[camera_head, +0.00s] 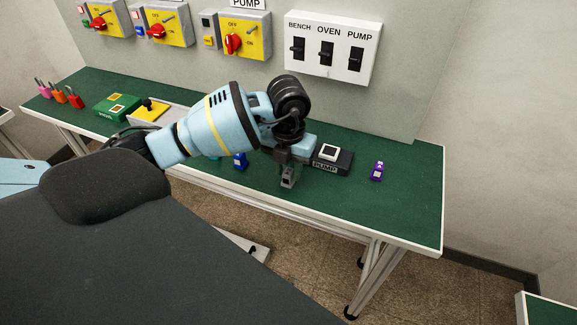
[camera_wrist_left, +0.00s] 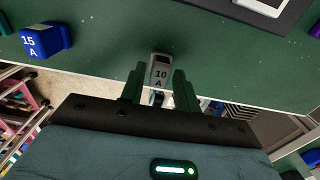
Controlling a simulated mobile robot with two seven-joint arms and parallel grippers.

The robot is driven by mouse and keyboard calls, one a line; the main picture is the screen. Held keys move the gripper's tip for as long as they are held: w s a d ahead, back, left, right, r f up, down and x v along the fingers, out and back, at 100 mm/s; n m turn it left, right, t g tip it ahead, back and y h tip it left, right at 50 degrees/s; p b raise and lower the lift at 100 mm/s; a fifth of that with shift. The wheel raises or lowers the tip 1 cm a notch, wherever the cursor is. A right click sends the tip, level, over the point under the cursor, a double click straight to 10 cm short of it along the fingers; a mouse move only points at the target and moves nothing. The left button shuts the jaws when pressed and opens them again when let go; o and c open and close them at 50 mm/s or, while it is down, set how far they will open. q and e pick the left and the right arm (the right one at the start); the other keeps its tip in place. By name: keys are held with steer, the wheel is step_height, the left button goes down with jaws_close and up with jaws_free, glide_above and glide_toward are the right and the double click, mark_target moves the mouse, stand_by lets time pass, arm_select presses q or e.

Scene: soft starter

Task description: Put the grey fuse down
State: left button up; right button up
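The grey fuse (camera_wrist_left: 160,74), marked "10 A", sits between the two dark fingers of my left gripper (camera_wrist_left: 159,88) in the left wrist view. In the head view the grey fuse (camera_head: 288,178) hangs below my left gripper (camera_head: 290,167), near the front edge of the green bench (camera_head: 412,206). The fingers are closed on its sides. I cannot tell whether its lower end touches the bench. My right gripper is not in view.
A black block labelled PUMP (camera_head: 342,164) with a white square stands just behind and right. A blue fuse (camera_head: 240,161), marked "15 A" in the wrist view (camera_wrist_left: 45,41), is to the left. A purple item (camera_head: 377,171) stands right. Green bench lies bare between them.

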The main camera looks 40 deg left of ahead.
mark_target(288, 171)
arm_select(q)
steer(key=shift+o, duration=0.7)
steer(key=shift+r, duration=0.25)
step_height(288, 171, up, 13)
steer(key=p, duration=0.1)
steer(key=shift+f, duration=0.15)
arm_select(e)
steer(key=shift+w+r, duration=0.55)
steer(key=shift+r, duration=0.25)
